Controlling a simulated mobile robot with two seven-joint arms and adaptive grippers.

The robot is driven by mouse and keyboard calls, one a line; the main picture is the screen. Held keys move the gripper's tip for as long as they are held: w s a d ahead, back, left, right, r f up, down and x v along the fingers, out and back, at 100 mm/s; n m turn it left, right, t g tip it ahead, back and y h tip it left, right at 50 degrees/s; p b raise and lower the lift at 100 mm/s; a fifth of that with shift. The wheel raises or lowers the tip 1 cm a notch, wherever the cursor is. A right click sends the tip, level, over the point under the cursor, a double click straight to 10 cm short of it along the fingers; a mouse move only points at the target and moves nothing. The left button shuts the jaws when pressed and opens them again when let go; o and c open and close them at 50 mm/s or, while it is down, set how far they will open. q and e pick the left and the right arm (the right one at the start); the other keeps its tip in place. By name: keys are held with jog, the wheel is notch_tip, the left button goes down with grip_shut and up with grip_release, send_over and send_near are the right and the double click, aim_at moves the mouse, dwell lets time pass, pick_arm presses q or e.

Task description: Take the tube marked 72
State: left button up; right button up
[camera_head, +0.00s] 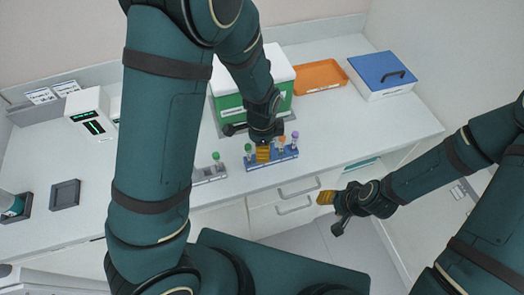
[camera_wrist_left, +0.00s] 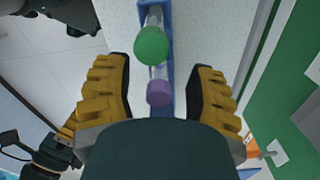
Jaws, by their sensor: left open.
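A blue rack (camera_head: 262,165) near the front edge of the counter holds several capped tubes. A green-capped tube (camera_head: 248,149) stands at its left end, an orange-capped tube (camera_head: 282,143) further right and a purple-capped tube (camera_head: 295,136) at the right end. No number is readable, so I cannot tell which is 72. My left gripper (camera_head: 263,152) is open over the rack and hides its middle. In the left wrist view, a green cap (camera_wrist_left: 152,46) and a purple cap (camera_wrist_left: 159,93) show between its fingers. My right gripper (camera_head: 326,197) is away from the rack, before the drawers.
A grey rack (camera_head: 209,174) with a green-capped tube (camera_head: 216,157) stands left of the blue rack. Behind are a green-and-white box (camera_head: 281,68), an orange tray (camera_head: 320,76) and a blue-lidded box (camera_head: 381,72). The counter's right part is clear.

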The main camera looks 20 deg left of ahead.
pick_arm(q)
jog(key=shift+o, duration=0.2)
jog(key=shift+s, duration=0.1)
grip_shut()
notch_tip(320, 180, up, 10)
jog(key=shift+p, duration=0.45)
dwell(0.3)
